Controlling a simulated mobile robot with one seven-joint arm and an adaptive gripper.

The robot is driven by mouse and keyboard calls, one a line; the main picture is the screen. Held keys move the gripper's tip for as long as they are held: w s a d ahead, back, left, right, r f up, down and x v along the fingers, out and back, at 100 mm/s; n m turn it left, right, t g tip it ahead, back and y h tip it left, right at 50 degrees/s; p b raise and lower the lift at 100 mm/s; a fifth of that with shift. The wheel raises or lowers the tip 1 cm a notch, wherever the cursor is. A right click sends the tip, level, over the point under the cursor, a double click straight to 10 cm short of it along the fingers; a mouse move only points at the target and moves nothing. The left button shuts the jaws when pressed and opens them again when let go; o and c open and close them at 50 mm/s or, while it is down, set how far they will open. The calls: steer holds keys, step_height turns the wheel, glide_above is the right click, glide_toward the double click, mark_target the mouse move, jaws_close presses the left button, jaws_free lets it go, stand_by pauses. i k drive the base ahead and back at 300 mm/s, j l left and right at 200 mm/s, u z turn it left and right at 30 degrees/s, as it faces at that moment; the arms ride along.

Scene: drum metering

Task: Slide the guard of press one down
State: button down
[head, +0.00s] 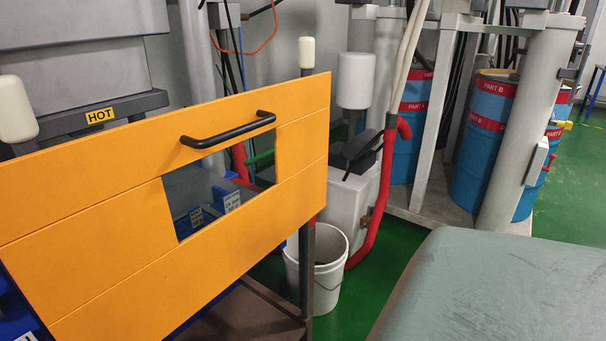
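The guard (95,215) is a large orange panel filling the left of the head view. It has a black bar handle (228,130) near its top edge and a rectangular window opening below that. Posts with white caps stand behind its top edge, one at the left (17,110) and one at the right (306,52). The grey press body (75,80) with a yellow HOT label (99,115) rises behind the guard. Blue parts with small labels show through the window. The guard hides most of the press. My gripper is not in view.
A white bucket (328,285) stands on the green floor right of the guard, by a red hose (380,195). Blue drums (478,160) with red bands stand behind at the right. A grey-green surface (500,290) fills the lower right. Green floor shows between.

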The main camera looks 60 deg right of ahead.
mark_target(88, 237)
steer(key=l+z, duration=0.2)
steer(key=z, duration=0.9)
steer(key=k+l+z, duration=0.2)
steer(key=l+z, duration=0.25)
steer(key=k+l+z, duration=0.2)
steer(key=l, duration=0.15)
steer(key=i, duration=0.05)
